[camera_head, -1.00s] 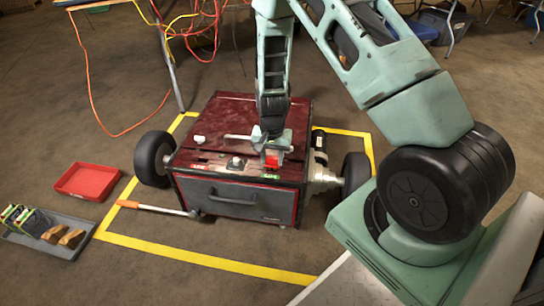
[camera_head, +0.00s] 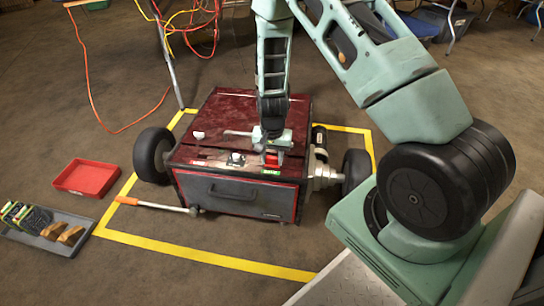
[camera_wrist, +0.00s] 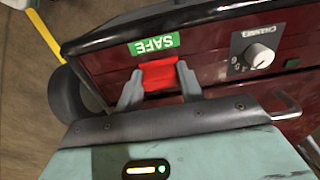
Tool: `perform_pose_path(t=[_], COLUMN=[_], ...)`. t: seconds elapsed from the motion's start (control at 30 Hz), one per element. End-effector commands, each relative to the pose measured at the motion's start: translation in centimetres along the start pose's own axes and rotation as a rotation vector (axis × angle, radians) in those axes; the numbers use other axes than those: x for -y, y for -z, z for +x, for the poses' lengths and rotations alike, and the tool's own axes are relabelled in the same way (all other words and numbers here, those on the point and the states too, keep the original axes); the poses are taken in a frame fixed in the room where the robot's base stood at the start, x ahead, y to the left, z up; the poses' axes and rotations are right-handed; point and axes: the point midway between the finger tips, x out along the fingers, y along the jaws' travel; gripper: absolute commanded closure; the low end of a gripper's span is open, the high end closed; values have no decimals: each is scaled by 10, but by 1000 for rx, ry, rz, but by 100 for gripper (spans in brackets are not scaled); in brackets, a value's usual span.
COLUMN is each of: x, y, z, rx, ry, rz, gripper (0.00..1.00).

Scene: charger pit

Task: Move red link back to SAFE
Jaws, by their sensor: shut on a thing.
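The red link (camera_wrist: 159,76) is between my gripper's two grey fingers (camera_wrist: 158,84) in the wrist view, and the fingers are shut on it. It lies right beside the green SAFE label (camera_wrist: 153,44), which appears upside down there. In the head view, my gripper (camera_head: 274,150) is over the front right of the dark red cart's top (camera_head: 225,128). The link shows as a small red patch (camera_head: 272,158) just behind the green label (camera_head: 271,171). Whether the link is fully seated cannot be told; the fingers hide its sides.
A knob (camera_wrist: 261,58) sits beside the link; it also shows in the head view (camera_head: 236,158). A red label (camera_head: 199,163) is on the cart's front left. A red tray (camera_head: 87,177), a grey tray (camera_head: 58,246) and a long-handled tool (camera_head: 155,205) lie on the floor.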

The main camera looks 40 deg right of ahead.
Motion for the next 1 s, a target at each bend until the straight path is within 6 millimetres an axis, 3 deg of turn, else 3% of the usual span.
perform_pose_path(t=[0.03, 0.1, 0.13, 0.4, 0.53, 1.0], x=[0, 0, 0, 0, 0, 1], y=[0, 0, 0, 0, 0, 1], z=[1, 0, 0, 0, -11, -116], rx=[0, 0, 0, 0, -1, -3], ry=[0, 0, 0, 0, 1, 3], rz=[0, 0, 0, 0, -1, 0], gripper=[60, 40, 37, 37, 37, 37])
